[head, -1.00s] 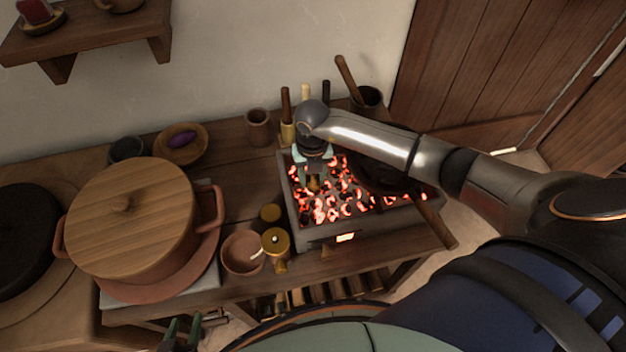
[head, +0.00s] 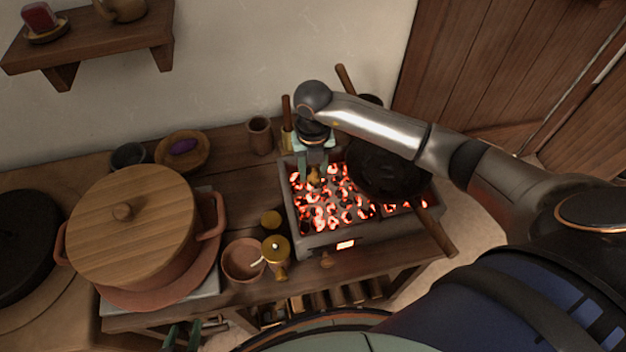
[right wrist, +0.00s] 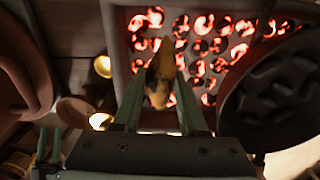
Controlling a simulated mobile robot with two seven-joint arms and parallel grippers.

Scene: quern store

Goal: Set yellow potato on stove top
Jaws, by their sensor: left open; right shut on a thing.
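My right gripper (head: 315,168) is shut on the yellow potato (head: 313,176), over the back left part of the glowing stove top (head: 291,213). In the right wrist view the long yellow potato (right wrist: 160,82), with dark patches, sits between the fingers, with the coals behind it. I cannot tell whether it touches the coals. My left gripper (head: 181,336) is open at the bottom edge of the head view, away from the stove, and only partly in view.
A black pan (head: 388,172) covers the stove's right part, its handle (head: 437,233) sticking out to the front. Left of the stove stand a brass goblet (head: 276,250), a clay bowl (head: 243,260) and a large lidded pot (head: 130,222).

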